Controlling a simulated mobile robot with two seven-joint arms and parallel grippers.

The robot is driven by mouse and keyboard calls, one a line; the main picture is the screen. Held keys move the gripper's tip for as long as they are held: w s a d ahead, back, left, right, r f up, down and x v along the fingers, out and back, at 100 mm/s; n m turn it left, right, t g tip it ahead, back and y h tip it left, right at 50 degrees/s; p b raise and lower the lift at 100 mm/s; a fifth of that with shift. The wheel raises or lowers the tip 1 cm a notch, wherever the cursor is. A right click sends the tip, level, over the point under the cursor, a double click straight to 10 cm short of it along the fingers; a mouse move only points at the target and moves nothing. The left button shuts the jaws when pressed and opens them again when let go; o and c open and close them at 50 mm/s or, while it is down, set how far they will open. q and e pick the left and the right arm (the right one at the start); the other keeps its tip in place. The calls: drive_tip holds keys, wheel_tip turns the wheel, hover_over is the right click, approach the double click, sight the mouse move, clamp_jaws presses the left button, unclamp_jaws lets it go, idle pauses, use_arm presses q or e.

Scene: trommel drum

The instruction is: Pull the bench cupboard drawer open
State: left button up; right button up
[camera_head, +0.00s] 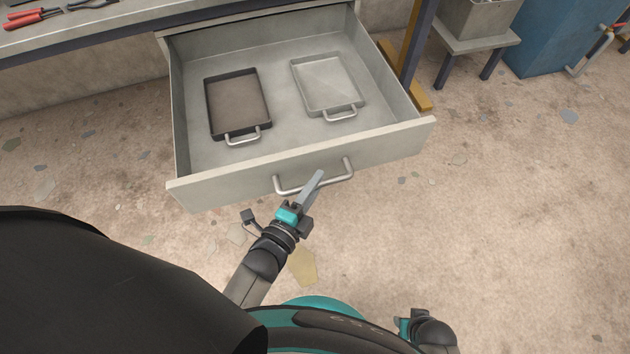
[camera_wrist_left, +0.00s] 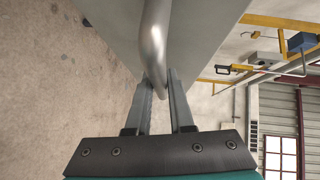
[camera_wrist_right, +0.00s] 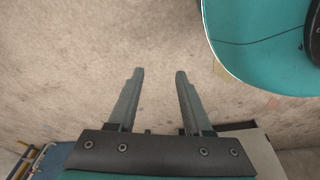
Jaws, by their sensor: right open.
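The bench cupboard drawer (camera_head: 300,178) is pulled well out, and its inside shows. It has a grey front and a silver bar handle (camera_head: 343,178). My right gripper (camera_wrist_right: 160,72) is open and empty over bare floor in the right wrist view, beside my own teal base. In the head view its fingers are hidden.
Inside the drawer lie a dark tray (camera_head: 209,110) and a light grey tray (camera_head: 330,85), each with a handle. Red-handled pliers (camera_head: 25,20) lie on the bench top. A small stool (camera_head: 478,44) and blue cabinet (camera_head: 550,40) stand at the right. The floor in front is clear.

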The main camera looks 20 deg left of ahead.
use_arm(q)
drive_tip(key=o, duration=0.4)
drive_tip(key=shift+o, duration=0.2)
drive_tip(key=shift+s, duration=0.1)
drive_tip(key=shift+s+a, duration=0.1)
drive_tip(key=shift+s, duration=0.15)
drive_tip(key=p+v, duration=0.3)
drive_tip(key=v, duration=1.1)
drive_tip(key=shift+s, duration=0.25)
use_arm(e)
drive_tip(key=s+d+f, duration=0.2)
drive_tip(key=s+d, duration=0.2)
drive_tip(key=s, duration=0.1)
drive_tip(key=shift+f, duration=0.3)
drive_tip(key=shift+s, duration=0.15)
